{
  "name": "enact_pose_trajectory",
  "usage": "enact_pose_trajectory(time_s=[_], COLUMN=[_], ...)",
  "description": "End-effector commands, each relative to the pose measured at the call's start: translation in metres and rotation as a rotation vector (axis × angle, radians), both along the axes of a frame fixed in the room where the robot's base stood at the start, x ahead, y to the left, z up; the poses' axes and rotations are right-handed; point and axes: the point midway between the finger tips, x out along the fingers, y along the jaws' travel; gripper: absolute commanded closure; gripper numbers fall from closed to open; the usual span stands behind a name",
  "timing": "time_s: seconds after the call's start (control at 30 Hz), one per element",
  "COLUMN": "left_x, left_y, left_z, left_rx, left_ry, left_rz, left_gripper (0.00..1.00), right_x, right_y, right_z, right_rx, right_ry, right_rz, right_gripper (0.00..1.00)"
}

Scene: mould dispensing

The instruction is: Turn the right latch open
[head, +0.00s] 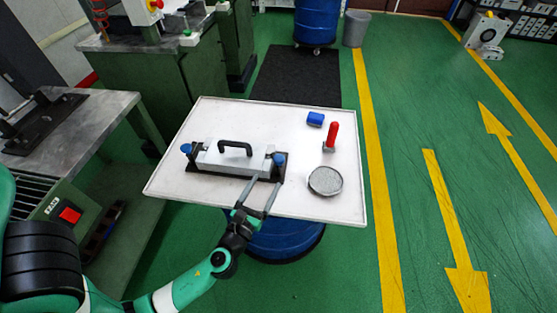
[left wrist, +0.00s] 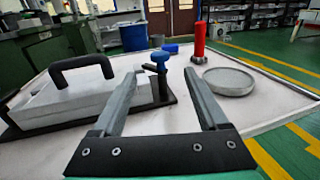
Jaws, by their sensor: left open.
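The mould (head: 222,160) is a pale grey block with a black arched handle (head: 235,145) on a dark base plate. The right latch (head: 279,158) has a blue knob and stands at the mould's right end; it also shows in the left wrist view (left wrist: 160,57), on a dark upright post. The left latch (head: 186,148) has a similar blue knob at the other end. My left gripper (head: 267,182) is open at the near side of the right latch. In the left wrist view (left wrist: 161,80) the latch appears between its fingertips; I cannot tell whether they touch it. My right gripper is out of view.
A round grey dish (head: 325,181), a red-handled tool (head: 332,138) and a blue block (head: 315,119) stand on the white table (head: 215,112) right of the mould. The table's near edge lies under my left arm. A steel bench (head: 95,125) stands at the left.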

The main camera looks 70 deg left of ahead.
Motion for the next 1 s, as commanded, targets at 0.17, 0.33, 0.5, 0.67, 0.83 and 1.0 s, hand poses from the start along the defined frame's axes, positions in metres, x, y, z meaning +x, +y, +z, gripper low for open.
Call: enact_pose_trajectory(time_s=[0.17,0.33,0.5,0.67,0.83,1.0], left_x=[0.014,0.043,0.068,0.081,0.085,0.084], left_y=[0.015,0.042,0.065,0.077,0.079,0.079], left_z=[0.001,0.002,0.001,0.0,0.001,0.001], left_rx=[0.0,0.001,0.001,0.001,0.0,0.0], left_ry=[-0.003,-0.005,-0.004,-0.002,-0.001,-0.001], left_rz=[0.006,0.006,0.004,0.003,0.001,0.001], left_gripper=[0.24,0.24,0.24,0.24,0.24,0.31], right_x=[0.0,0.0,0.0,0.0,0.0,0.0], right_y=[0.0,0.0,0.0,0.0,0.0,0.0], right_z=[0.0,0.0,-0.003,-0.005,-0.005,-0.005], right_rx=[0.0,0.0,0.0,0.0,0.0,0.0], right_ry=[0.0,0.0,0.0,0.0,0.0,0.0], right_rz=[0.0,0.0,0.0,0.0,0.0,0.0], right_gripper=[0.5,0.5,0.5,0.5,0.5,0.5])
